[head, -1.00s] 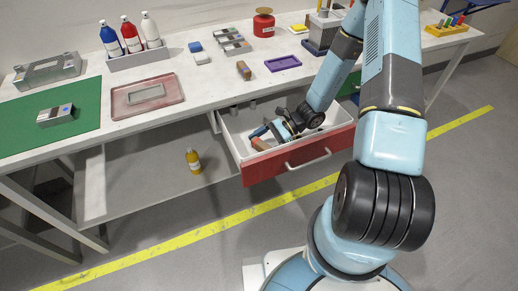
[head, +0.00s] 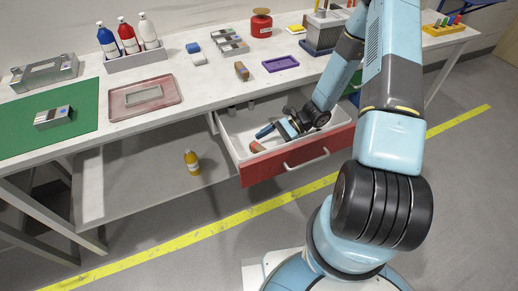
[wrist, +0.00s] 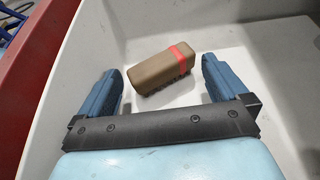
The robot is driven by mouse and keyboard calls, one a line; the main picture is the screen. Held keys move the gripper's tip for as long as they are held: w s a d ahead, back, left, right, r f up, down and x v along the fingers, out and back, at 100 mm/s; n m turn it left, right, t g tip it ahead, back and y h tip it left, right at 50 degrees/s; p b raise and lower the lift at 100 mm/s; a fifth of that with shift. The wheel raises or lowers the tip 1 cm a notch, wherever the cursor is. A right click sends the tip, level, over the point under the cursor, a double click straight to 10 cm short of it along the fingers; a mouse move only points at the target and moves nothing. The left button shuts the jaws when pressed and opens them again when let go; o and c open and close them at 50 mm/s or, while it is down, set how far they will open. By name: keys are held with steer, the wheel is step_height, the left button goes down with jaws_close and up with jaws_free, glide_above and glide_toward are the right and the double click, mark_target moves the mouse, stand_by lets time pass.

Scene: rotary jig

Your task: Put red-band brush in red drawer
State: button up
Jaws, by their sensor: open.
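The red drawer (head: 290,160) is pulled open under the bench, with a white inside and a silver handle. The red-band brush (wrist: 160,70), a brown block with a red band near its right end, lies on the drawer floor. In the head view the brush (head: 257,147) shows near the drawer's front left corner. My gripper (wrist: 161,85) is inside the drawer, its blue fingers open on either side of the brush's near side. There are gaps between the brush and both fingers. In the head view my gripper (head: 271,133) partly covers the drawer's inside.
The drawer's white walls (wrist: 85,45) stand close around my gripper. Above is the bench top with a brown block (head: 242,71), a purple tray (head: 281,64) and a pink tray (head: 146,97). A yellow bottle (head: 192,162) stands on the lower shelf.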

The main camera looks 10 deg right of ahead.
steer(key=v, duration=0.8)
steer(key=shift+w+d, duration=0.1)
steer(key=shift+w, duration=0.1)
stand_by(0.8)
